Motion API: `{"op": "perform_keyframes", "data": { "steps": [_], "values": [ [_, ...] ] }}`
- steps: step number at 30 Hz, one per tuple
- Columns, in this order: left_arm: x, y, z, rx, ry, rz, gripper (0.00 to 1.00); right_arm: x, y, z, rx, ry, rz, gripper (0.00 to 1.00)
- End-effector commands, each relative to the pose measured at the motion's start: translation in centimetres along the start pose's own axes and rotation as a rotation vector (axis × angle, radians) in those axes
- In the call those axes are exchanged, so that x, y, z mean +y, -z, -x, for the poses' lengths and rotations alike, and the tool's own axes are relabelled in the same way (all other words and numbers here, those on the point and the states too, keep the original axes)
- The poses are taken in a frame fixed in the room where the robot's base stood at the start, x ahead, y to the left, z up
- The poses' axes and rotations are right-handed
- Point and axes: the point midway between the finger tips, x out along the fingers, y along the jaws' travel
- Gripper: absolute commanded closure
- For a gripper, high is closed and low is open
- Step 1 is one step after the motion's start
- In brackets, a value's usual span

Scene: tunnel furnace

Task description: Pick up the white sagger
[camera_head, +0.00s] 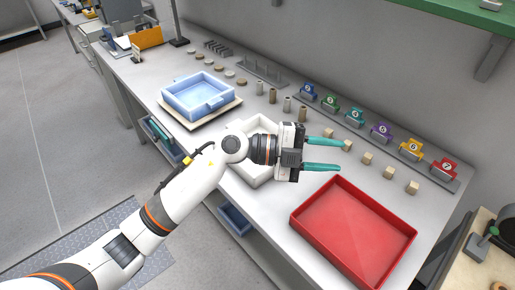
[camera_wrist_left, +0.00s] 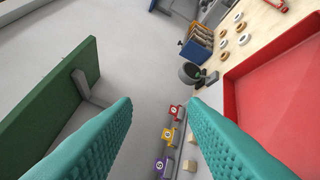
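The white sagger (camera_head: 258,180) is an open white box on the grey workbench, in the middle of the head view. My left forearm and wrist pass over it and hide much of it. My left gripper (camera_head: 343,157) is to the right of the sagger and above the bench, its teal fingers pointing right, spread apart with nothing between them. In the left wrist view the two teal fingers of the left gripper (camera_wrist_left: 160,104) are also wide apart and empty. The sagger does not show in that view. My right gripper is in neither view.
A red tray (camera_head: 355,235) lies to the right of the sagger. A blue tray (camera_head: 198,97) on a pale board stands to the left. Small wooden cubes (camera_head: 367,158), cylinders and numbered coloured holders (camera_head: 381,131) line the back. A green shelf (camera_head: 470,12) hangs above.

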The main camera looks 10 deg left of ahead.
Motion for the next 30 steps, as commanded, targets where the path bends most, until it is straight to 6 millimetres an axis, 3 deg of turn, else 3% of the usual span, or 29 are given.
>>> {"op": "perform_keyframes", "data": {
  "steps": [3,6,10,12,16,20,30],
  "values": [
    [-2.9,3.0,1.4,0.105,0.399,-0.043,0.61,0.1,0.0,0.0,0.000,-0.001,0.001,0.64],
    [-4.3,6.4,5.0,0.280,0.705,-0.026,0.61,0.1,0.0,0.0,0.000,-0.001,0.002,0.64],
    [-3.6,9.9,11.3,0.567,1.000,0.040,0.61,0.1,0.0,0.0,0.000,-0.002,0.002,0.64],
    [-2.6,10.9,14.5,0.713,1.104,0.084,0.61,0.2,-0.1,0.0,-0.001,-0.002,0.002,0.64],
    [-0.9,11.5,18.6,0.913,1.213,0.152,0.61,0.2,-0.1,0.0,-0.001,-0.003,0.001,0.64],
    [-0.4,11.8,20.4,1.000,1.253,0.188,0.61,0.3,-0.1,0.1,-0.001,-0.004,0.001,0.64],
    [-4.9,14.6,20.7,1.005,1.257,0.193,0.61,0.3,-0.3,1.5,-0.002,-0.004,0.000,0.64]
  ]
}}
